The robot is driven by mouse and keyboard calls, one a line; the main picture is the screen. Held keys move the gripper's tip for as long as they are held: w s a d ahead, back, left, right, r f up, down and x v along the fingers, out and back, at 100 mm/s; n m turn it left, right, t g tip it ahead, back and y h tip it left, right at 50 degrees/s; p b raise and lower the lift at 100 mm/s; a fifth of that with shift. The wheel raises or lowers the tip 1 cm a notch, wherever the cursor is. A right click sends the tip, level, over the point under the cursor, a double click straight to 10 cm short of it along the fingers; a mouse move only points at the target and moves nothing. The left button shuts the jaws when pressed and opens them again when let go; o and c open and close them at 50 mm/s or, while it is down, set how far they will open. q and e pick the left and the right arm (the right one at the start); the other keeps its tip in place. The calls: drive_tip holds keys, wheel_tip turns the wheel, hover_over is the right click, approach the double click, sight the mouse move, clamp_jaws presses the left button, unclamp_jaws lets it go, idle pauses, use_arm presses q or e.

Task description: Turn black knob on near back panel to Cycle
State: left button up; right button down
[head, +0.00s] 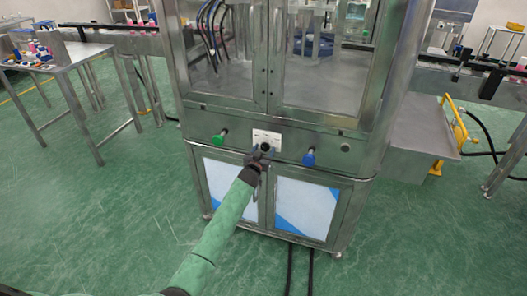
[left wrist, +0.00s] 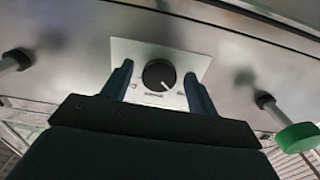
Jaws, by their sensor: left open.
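The black knob (left wrist: 159,75) is round, with a white pointer mark toward its lower right in the left wrist view. It sits on a white label plate (left wrist: 120,50), also visible on the cabinet's front panel in the head view (head: 266,135). The lettering is too small to read. My left gripper (left wrist: 158,68) is open, with one finger on each side of the knob. Gaps show between the fingers and the knob in this view; contact is not visible. In the head view the left gripper (head: 262,153) is at the panel and largely covers the knob. My right gripper is out of view.
A green button (head: 219,138) and a blue button (head: 309,158) stick out on either side of the plate. Glass doors are above the panel and lower doors (head: 305,208) below. A metal table (head: 70,57) stands at left. The green floor in front is open.

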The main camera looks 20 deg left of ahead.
use_arm(q)
drive_tip(key=c, duration=1)
